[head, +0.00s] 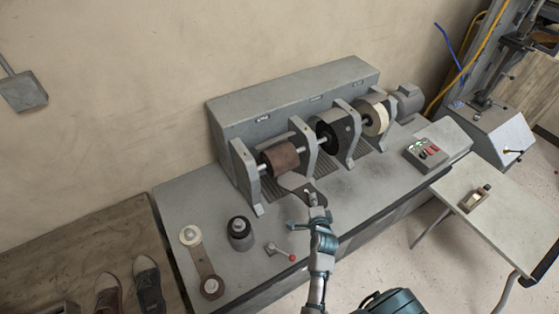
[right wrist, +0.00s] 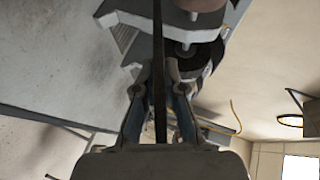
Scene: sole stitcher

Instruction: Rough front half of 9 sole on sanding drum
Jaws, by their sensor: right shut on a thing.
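The sanding drum (head: 281,158) is a rough brown cylinder at the left end of the machine's shaft. Its brown edge also shows at the top of the right wrist view (right wrist: 203,4). My right gripper (head: 318,207) is shut on a dark flat sole (head: 294,183). The sole reaches out from the fingers to just below and in front of the drum; I cannot tell whether it touches the drum. In the right wrist view the sole (right wrist: 158,65) is seen edge-on as a thin dark strip between the fingers (right wrist: 159,103). My left gripper is not in view.
A black wheel (head: 333,132) and a pale wheel (head: 374,117) share the shaft, between grey brackets (head: 244,174). A control box (head: 426,150) stands right. Shoes (head: 147,286) lie lower left.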

